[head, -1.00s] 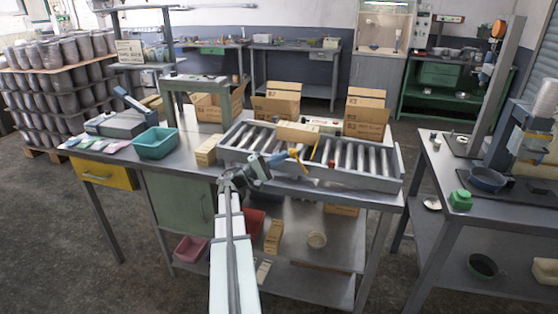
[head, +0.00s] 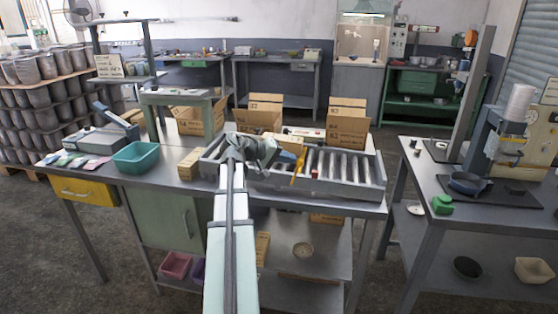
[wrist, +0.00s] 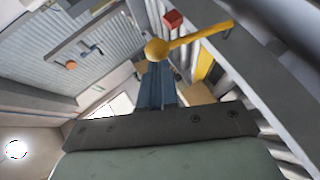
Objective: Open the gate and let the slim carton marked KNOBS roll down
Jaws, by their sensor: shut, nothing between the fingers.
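The roller track (head: 345,180) with grey side rails lies on the workbench. A yellow lever with a round knob (head: 298,170) stands at its near rail; in the wrist view the yellow knob and arm (wrist: 200,37) appear right at my fingertips. My gripper (head: 290,157) is shut and empty, its blue fingers close together beside the lever; I cannot tell whether they touch it. The wrist view shows the fingers (wrist: 158,82) pointing at the knob. A tan slim carton (head: 284,138) on the track is partly hidden behind my wrist, and no marking on it is legible.
Open cardboard boxes (head: 347,125) stand behind the track. A tan block (head: 190,164) and a teal bin (head: 136,156) are to its left. A small red block (wrist: 173,19) shows beyond the lever. Another bench (head: 480,215) stands right, across a gap.

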